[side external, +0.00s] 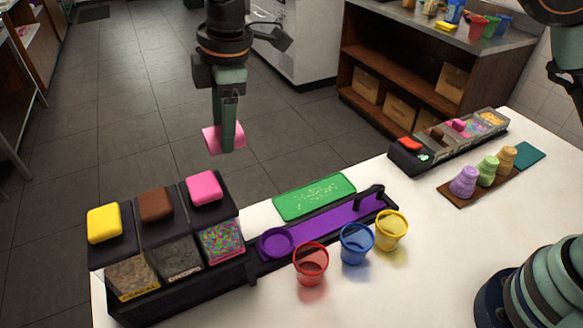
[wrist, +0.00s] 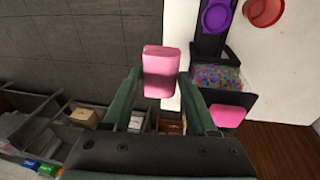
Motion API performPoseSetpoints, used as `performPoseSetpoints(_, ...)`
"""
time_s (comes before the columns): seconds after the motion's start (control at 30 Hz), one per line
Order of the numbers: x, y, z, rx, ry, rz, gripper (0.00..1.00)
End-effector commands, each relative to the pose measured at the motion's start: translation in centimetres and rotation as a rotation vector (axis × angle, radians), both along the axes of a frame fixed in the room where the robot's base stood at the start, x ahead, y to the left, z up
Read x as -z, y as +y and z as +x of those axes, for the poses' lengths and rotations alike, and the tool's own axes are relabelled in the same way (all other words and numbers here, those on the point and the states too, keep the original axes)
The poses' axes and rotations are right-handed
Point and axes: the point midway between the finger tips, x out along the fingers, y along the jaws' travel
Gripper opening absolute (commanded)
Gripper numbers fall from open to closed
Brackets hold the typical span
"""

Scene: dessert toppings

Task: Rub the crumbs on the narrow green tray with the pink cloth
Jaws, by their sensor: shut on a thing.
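The pink cloth (side external: 210,139) is a small pink pad pinched between my gripper's fingers. My gripper (side external: 228,148) points down and is shut on it, high above and beyond the back left of the counter. In the wrist view the cloth (wrist: 159,70) shows between the two green fingers of my gripper (wrist: 160,82). The narrow green tray (side external: 286,213) lies flat on the white counter, below and right of my gripper. Pale crumbs (side external: 315,195) are scattered over its middle. The cloth is well apart from the tray, which I cannot make out in the wrist view.
A black topping bin (side external: 250,265) with yellow, brown and pink lids stands front left. A purple strip (side external: 335,222) with a black handle lies before the tray. Red (side external: 311,262), blue (side external: 356,243) and yellow (side external: 391,230) cups stand in front.

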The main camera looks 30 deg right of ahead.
Motion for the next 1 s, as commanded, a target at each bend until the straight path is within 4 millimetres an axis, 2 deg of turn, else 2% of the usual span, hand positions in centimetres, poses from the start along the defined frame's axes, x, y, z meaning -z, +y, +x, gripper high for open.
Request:
performPoseSetpoints(0.17, 0.4, -0.3, 0.1, 0.001, 0.0, -0.001, 0.14)
performPoseSetpoints(0.27, 1.5, -1.3, 0.2, 0.004, 0.001, -0.004, 0.14)
performPoseSetpoints(0.47, 5.5, -5.2, 0.2, 0.007, -0.002, -0.015, 0.14)
performPoseSetpoints(0.7, 9.8, -9.8, -0.9, 0.008, -0.011, -0.024, 0.14)
performPoseSetpoints(0.83, 11.0, -11.3, -1.5, 0.007, -0.014, -0.027, 0.14)
performPoseSetpoints(1.0, 11.8, -11.9, -1.8, 0.006, -0.015, -0.029, 0.13)
